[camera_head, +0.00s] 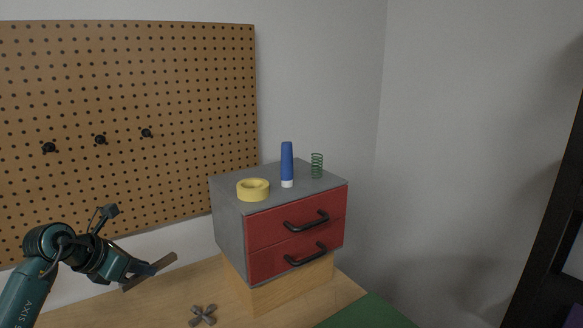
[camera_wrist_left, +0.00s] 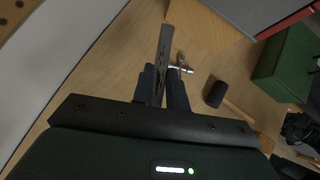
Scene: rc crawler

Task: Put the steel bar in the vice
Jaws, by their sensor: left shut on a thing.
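My left gripper (camera_head: 150,268) is at the lower left of the head view, above the wooden bench. It is shut on the steel bar (camera_head: 135,284), a flat, dull bar held tilted and clear of the bench top. In the left wrist view, the bar (camera_wrist_left: 165,45) stands out between the two dark fingers (camera_wrist_left: 163,85) and points away from the gripper. I cannot make out the vice in either view. My right gripper is not in view.
A grey cabinet (camera_head: 228,232) with red drawers stands on a wooden block (camera_head: 290,285), right of the gripper. It carries a yellow ring, a blue tube and a green spring. A grey cross-shaped piece (camera_head: 203,315) lies on the bench.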

